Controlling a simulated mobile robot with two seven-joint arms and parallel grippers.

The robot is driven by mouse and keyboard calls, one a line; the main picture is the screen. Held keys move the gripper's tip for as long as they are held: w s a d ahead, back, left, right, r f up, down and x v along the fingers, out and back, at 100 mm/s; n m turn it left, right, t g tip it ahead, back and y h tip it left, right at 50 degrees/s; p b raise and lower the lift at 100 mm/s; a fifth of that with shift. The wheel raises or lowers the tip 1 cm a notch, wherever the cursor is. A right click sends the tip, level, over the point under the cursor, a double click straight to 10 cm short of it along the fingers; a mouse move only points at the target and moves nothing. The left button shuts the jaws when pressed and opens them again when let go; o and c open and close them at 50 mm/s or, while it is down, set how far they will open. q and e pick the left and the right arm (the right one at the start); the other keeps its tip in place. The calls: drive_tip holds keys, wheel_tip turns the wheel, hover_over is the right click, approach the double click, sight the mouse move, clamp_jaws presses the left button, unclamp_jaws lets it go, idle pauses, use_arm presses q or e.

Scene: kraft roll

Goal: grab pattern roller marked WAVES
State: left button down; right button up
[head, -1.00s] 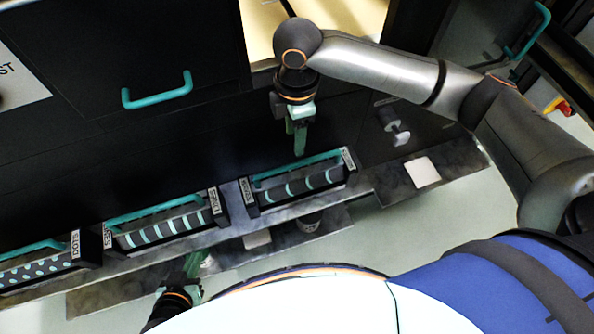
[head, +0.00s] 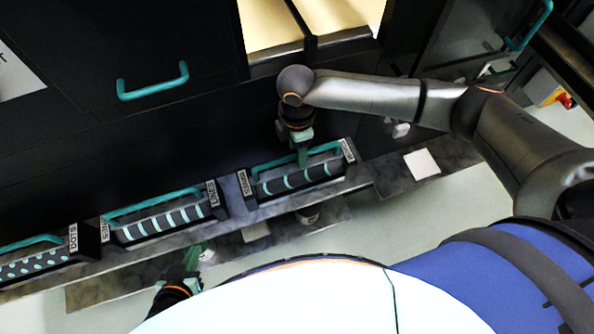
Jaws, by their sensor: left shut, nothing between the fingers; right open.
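Three pattern rollers stand in black end frames with teal handles on a ledge. The right one (head: 275,186) is dark with thin curved teal bands; its small end label appears to read WAVES. The right gripper (head: 302,161) is open, its fingers pointing down at this roller's teal handle (head: 268,166). They overlap the handle in the picture; I cannot tell whether they straddle or touch it. The left gripper (head: 203,246) is shut and empty, low in front of the ledge, below the middle roller.
The middle roller (head: 158,228) has teal stripes, and the left roller (head: 32,267), labelled DOTS, has teal dots. The dark cabinet wall with a teal drawer handle (head: 153,93) rises behind the ledge. A white square (head: 421,164) lies on the grey ledge to the right.

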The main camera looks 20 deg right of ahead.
drive_tip(key=shift+f, duration=0.5)
clamp_jaws()
idle(1.0)
drive_tip(key=shift+w+r, duration=0.1)
drive_tip(key=shift+r, duration=0.1)
